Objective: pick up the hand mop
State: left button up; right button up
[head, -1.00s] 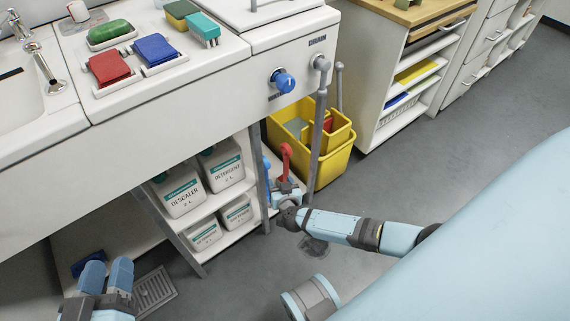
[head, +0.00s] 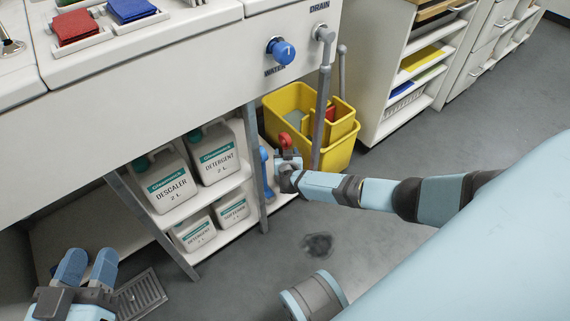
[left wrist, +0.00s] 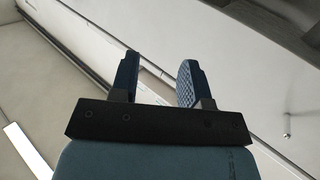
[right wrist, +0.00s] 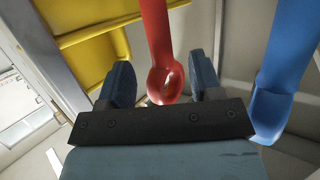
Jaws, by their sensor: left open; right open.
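I cannot tell which is the hand mop; no mop head shows. My left gripper (head: 88,255) is open and empty at lower left.
A yellow mop bucket (head: 338,155) stands on the floor behind the grey drain pipe (head: 322,105). Shelves under the white counter (head: 180,90) hold several white bottles (head: 168,180). A metal post (head: 256,165) stands left of the blue handle. Grey floor (head: 240,285) is open in front.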

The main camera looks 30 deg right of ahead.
aim_at(285, 148)
jog(key=b+x, duration=0.3)
jog(key=x, duration=0.1)
jog(key=shift+w+d+f, duration=0.1)
jog(key=shift+w+f, duration=0.05)
jog(key=shift+f, duration=0.05)
pick_arm(q)
jog(key=w+m, duration=0.1)
jog(key=a+m+t, duration=0.1)
jog(key=shift+w+a+r+m+h, duration=0.1)
jog(key=shift+w+r+m+h, duration=0.15)
jog(key=shift+w+m+h, duration=0.1)
pick_arm(e)
jog(key=shift+r, duration=0.1)
jog(key=c, duration=0.9)
jog(key=shift+c, duration=0.5)
jog(key=shift+r, duration=0.1)
